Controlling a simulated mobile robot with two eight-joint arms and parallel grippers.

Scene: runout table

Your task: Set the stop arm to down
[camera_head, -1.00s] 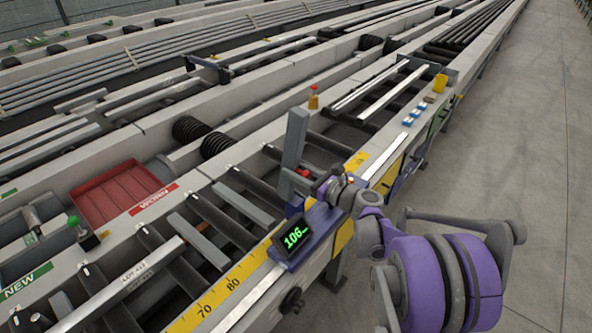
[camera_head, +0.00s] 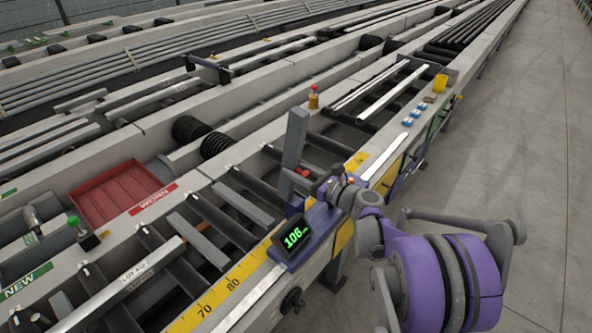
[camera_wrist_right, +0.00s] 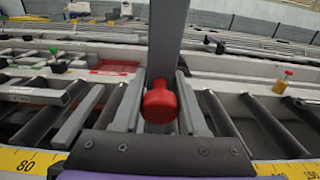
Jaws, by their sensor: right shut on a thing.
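The stop arm (camera_head: 295,140) is a grey flat bar standing upright, slightly tilted, on the purple stop carriage (camera_head: 316,232). It also rises through the middle of the right wrist view (camera_wrist_right: 168,38). A red knob (camera_wrist_right: 160,102) sits on its near side and shows small in the head view (camera_head: 302,172). My right gripper (camera_wrist_right: 160,88) is shut on the red knob, one finger on each side. In the head view the right gripper (camera_head: 298,180) reaches the bar from the right. My left gripper is not in view.
A display (camera_head: 292,237) with green digits sits on the carriage, beside the yellow scale (camera_head: 240,275). Dark rollers (camera_head: 225,227) lie behind. The floor at right is clear.

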